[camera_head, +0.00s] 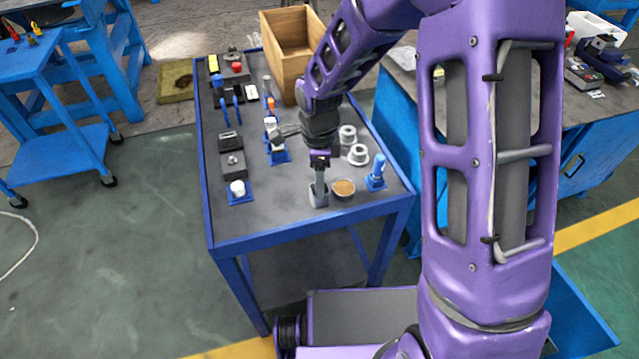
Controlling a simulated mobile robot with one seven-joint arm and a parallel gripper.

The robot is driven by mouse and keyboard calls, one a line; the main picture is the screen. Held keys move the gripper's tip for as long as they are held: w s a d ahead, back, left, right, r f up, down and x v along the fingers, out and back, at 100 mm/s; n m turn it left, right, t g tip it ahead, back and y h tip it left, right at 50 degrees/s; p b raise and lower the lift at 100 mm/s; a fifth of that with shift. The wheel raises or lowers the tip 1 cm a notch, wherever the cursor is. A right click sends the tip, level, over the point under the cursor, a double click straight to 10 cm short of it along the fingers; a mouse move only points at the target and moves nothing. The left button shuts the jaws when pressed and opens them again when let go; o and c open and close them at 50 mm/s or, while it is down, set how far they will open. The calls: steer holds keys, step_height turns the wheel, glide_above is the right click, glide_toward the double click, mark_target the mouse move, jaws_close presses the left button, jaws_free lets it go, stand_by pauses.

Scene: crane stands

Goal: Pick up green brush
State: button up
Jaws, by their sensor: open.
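I cannot make out a clearly green brush in the head view. My gripper (319,184) points down over the near right part of a blue-framed table (262,229) with a grey top. It is open, though the fingers are small and dark here. A small grey-green upright piece (318,197) shows right at the fingertips; I cannot tell whether it is the brush, or whether the fingers touch it. My arm and wrist hide part of the table behind.
A round container with a brown top (343,188) stands just right of the gripper, and a blue stand (376,174) farther right. White ring-shaped parts (357,155) lie behind. A wooden box (291,48) stands at the far end. The table's near left corner is clear.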

jaws_close()
stand_by(0.3)
